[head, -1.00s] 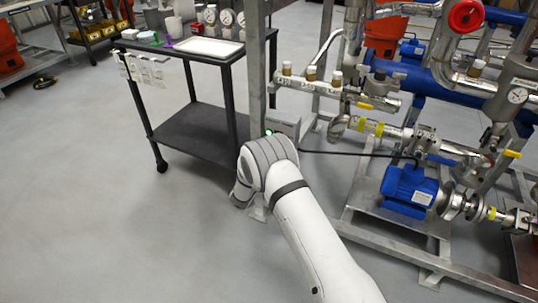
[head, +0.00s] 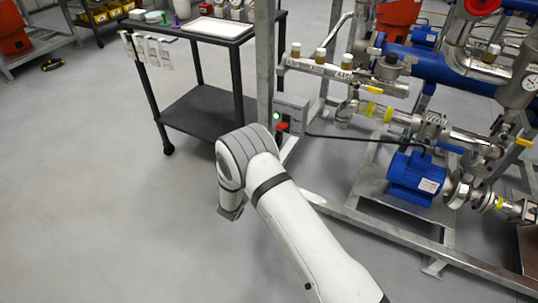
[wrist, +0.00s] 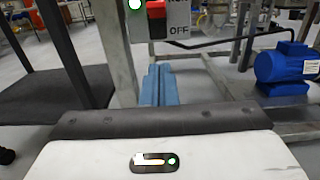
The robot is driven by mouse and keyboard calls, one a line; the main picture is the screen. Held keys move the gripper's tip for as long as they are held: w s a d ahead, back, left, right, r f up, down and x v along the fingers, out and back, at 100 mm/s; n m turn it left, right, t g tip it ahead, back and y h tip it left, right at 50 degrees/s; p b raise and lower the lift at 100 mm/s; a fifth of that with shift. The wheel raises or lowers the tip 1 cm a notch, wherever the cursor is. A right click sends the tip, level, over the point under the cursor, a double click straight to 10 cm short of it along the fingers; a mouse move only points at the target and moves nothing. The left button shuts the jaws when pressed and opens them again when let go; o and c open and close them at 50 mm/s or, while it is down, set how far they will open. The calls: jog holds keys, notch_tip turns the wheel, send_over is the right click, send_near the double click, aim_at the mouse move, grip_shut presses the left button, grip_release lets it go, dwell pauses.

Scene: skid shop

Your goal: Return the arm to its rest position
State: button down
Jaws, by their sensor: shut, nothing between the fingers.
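My white arm (head: 290,220) reaches up from the bottom of the head view and bends at a rounded grey-banded joint. Its end points down at the left of that joint, and my gripper's fingers are hidden there. In the wrist view my gripper (wrist: 159,72) shows two blue fingers side by side, shut with nothing between them. They stick out past a dark edge and a white housing. Beyond the fingertips is a grey control box (head: 293,113) with a green light and a red switch. The box also shows in the wrist view (wrist: 181,20), marked OFF.
A dark cart (head: 205,115) with a tray (head: 217,28) stands left of a steel post (head: 265,70). A pipe skid with a blue pump motor (head: 415,178) and a low metal frame (head: 395,236) fills the right. The floor at left front is clear.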

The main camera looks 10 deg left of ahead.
jog(key=shift+s, duration=0.15)
dwell(0.3)
jog(key=shift+r, duration=0.1)
jog(key=d+r+m+g+h+p, duration=0.6)
jog(key=d+r+m, duration=0.3)
jog(key=d+r, duration=0.7)
jog(key=s+d+r+m+g+p, duration=0.3)
jog(key=s+d+r+m+g, duration=0.1)
jog(key=d+r, duration=0.25)
jog(key=s+d+r+m+g+p, duration=0.2)
jog(key=s+d+r+m+g, duration=0.15)
jog(key=d+r, duration=0.35)
jog(key=s+d+r+m+g+y+p, duration=0.5)
jog(key=s+r+m, duration=0.3)
jog(key=s+r, duration=0.3)
jog(key=s+a+r+m+t+y+p, duration=0.2)
jog(key=s+r+m+y+p, duration=0.4)
jog(key=s, duration=0.6)
notch_tip(320, 180, up, 3)
jog(key=shift+s+r+m+t+p, duration=0.2)
jog(key=shift+s+m+t+p, duration=0.1)
jog(key=shift+m+t+p, duration=0.7)
